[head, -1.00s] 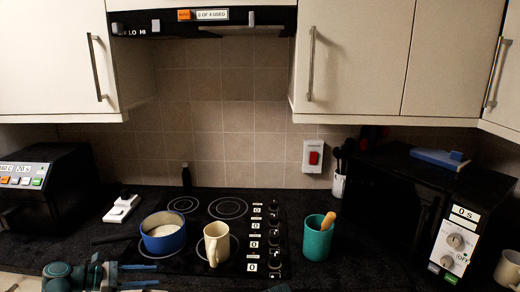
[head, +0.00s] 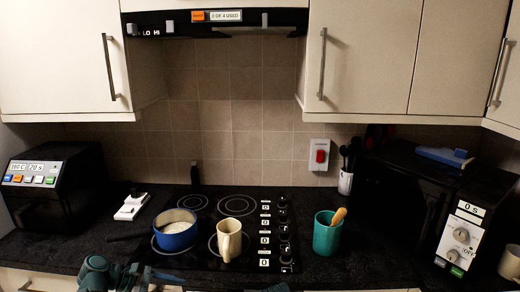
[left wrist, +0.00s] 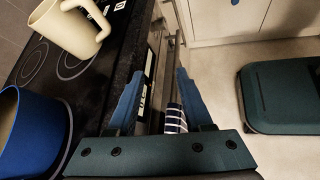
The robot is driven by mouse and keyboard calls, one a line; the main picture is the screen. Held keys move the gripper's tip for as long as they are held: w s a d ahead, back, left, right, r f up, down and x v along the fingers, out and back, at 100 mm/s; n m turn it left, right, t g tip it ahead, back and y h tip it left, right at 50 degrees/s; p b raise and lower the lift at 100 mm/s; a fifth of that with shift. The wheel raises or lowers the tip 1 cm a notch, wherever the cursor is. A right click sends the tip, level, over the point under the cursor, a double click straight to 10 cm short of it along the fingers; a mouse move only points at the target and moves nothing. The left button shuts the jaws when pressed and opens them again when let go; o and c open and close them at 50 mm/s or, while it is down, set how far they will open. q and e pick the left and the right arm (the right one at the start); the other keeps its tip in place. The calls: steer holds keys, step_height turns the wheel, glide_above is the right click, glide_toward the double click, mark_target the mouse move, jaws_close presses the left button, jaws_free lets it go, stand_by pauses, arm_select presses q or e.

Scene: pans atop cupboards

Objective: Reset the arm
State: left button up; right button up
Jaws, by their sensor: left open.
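My left gripper (left wrist: 160,105) is open and empty in the left wrist view, its two blue fingers apart. In the head view my left arm and gripper (head: 150,279) show at the bottom edge, in front of the hob. The blue pan (head: 175,233) with pale contents sits on the hob's front left; it also shows at the left of the wrist view (left wrist: 25,135). A cream mug (head: 229,240) stands right of the pan and shows at the top left of the wrist view (left wrist: 70,25). Neither touches the gripper. My right gripper is not seen.
A teal pot (head: 326,238) with a wooden-handled tool stands right of the hob knobs. A black appliance (head: 60,190) is at left, another with dials (head: 459,240) at right. A striped cloth (left wrist: 175,120) hangs at the counter front. Floor shows at right in the wrist view.

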arm_select(q)
steer(key=s+d+f+m+g+y, duration=0.1)
steer(key=s+d+f+m+y, duration=0.1)
steer(key=s+d+m+y, duration=0.2)
steer(key=s+d+f+m+g+y+p, duration=0.1)
steer(key=s+d+f+m+y, duration=0.2)
steer(key=d+m, duration=0.5)
steer(key=s+d+f+m+g+y+p, duration=0.1)
steer(key=s+d+f+m+y, duration=0.1)
steer(key=s+d+m+y, duration=0.3)
steer(key=d+m, duration=0.1)
steer(key=m, duration=0.3)
steer(key=shift+s+f+m+g, duration=0.3)
steer(key=shift+g, duration=0.1)
